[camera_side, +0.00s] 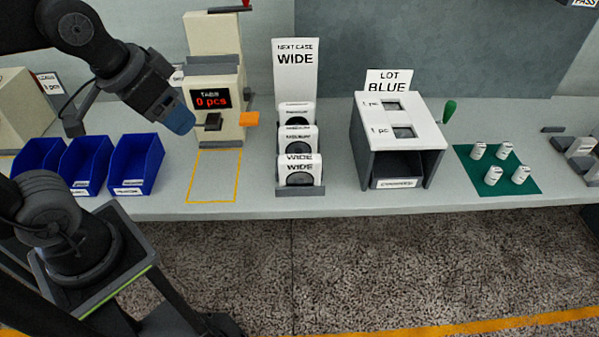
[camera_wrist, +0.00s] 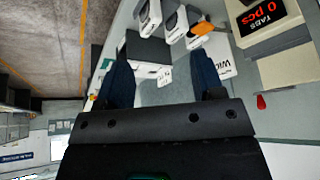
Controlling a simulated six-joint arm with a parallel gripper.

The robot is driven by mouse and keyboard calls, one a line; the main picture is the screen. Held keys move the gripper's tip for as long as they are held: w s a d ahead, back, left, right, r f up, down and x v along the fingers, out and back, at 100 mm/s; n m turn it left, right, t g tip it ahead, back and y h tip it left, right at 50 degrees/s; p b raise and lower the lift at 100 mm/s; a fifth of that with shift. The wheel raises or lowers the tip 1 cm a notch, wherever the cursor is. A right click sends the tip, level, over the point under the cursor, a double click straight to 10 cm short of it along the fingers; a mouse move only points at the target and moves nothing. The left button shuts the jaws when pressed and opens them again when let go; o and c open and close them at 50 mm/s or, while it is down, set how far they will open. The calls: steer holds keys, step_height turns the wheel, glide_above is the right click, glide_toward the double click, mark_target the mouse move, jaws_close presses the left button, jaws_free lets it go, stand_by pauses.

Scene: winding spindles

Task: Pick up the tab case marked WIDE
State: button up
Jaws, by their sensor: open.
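Several white tab cases with dark round windows stand one behind another in a grey rack (camera_side: 300,192) in the side view. The front case (camera_side: 288,165) is marked WIDE. The middle case (camera_side: 298,139) and back case (camera_side: 297,110) carry small labels that look like MEDIUM. A tall card (camera_side: 295,80) behind them reads NEXT CASE WIDE. My gripper (camera_side: 182,120) is open and empty, high to the left of the rack, in front of the tab counter. In the wrist view its two dark blue fingers (camera_wrist: 163,78) are apart, with the cases beyond them at the top.
A tab counter (camera_side: 213,70) reads 0 pcs, with an orange lever (camera_side: 249,119) and a yellow outlined area (camera_side: 214,178) before it. Blue bins (camera_side: 137,165) stand left. A LOT BLUE box (camera_side: 405,122) stands right of the rack, then a green mat (camera_side: 510,185) with several white cylinders.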

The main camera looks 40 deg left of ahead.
steer(key=w+d+m+g, duration=0.1)
steer(key=w+m+g, duration=0.15)
steer(key=w, duration=0.55)
steer(key=m+g, duration=0.3)
steer(key=m, duration=0.3)
glide_above(300, 167)
steer(key=w+a, duration=0.1)
steer(key=a, duration=0.1)
step_height(300, 167, down, 12)
steer(key=r, duration=0.1)
step_height(300, 167, down, 9)
steer(key=shift+w+d, duration=0.1)
steer(key=shift+d, duration=0.05)
steer(key=shift+d+f, duration=0.15)
steer(key=shift+f, duration=1.2)
steer(key=shift+d+f, duration=0.15)
steer(key=shift+f, duration=1.2)
steer(key=c, duration=1)
steer(key=shift+c, duration=0.5)
